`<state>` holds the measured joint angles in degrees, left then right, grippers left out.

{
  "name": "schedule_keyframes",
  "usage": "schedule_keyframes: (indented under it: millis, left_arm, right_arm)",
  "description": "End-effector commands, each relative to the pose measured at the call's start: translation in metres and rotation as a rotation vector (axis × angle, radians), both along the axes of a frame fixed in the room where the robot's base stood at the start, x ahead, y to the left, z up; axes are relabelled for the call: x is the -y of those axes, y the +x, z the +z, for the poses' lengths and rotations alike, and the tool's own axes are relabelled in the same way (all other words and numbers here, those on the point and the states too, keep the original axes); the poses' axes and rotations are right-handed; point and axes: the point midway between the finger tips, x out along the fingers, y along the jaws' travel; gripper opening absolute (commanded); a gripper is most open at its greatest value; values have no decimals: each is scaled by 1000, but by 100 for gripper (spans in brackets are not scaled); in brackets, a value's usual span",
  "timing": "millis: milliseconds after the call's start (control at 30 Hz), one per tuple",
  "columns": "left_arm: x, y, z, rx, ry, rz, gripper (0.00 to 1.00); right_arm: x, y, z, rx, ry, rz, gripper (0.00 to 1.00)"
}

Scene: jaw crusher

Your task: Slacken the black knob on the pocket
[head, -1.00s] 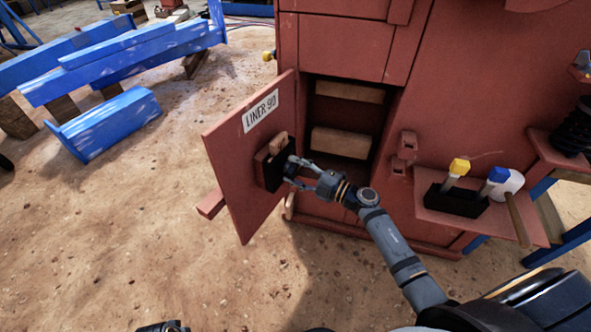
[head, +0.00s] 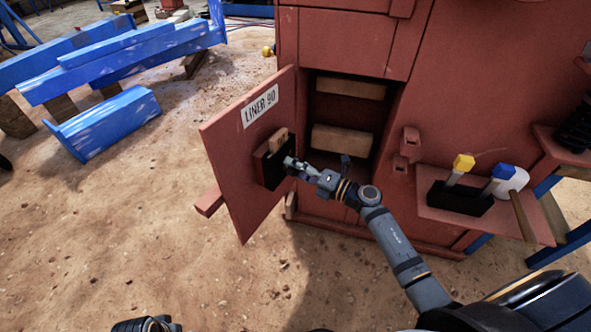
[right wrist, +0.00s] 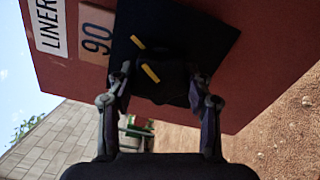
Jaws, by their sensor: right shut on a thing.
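The black knob (right wrist: 168,84) sits in the right wrist view between the fingers of my right gripper (right wrist: 160,88), which is shut on it. One yellow mark is on the knob; another is on the black pocket (right wrist: 205,35) beside it, roughly parallel. In the head view the pocket (head: 268,172) is on the red door marked LINER 90 (head: 228,150). A wooden tag (right wrist: 97,36) reading 90 stands in the pocket. My right gripper (head: 291,165) reaches the pocket from the right; the knob is hidden there. My left gripper is not clearly in view.
The door hangs open beside a red cabinet opening with wooden blocks (head: 340,140). A red shelf (head: 482,228) at right holds a black holder (head: 455,198) with yellow- and blue-ended tools, and a mallet (head: 515,195). Blue beams (head: 110,120) lie left. Sandy ground is clear in front.

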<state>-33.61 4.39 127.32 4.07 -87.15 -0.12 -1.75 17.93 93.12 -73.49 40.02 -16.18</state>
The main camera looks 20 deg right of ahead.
Motion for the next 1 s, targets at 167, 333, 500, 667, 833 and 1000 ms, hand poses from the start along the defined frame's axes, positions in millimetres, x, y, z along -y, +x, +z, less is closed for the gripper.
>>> schedule_keyframes:
  millis: [167,333,500,667,833,1000]
  left_arm:
    - [1,-1,4,-2,-2,-1,40]
    - [1,-1,6,-1,-3,-2,40]
    - [1,-1,6,-1,-2,-2,40]
    - [1,-1,6,0,-2,-2,40]
    - [1,-1,6,0,-2,-2,40]
    - [1,-1,6,0,-2,-1,40]
  right_arm:
    - [0,-1,-2,17,-25,0,20]
    - [0,-1,-2,23,-32,0,20]
    - [0,-1,-2,23,-31,0,20]
    - [0,-1,-2,22,-30,0,58]
    - [0,0,-1,23,-29,0,75]
    - [0,0,-1,24,-29,0,75]
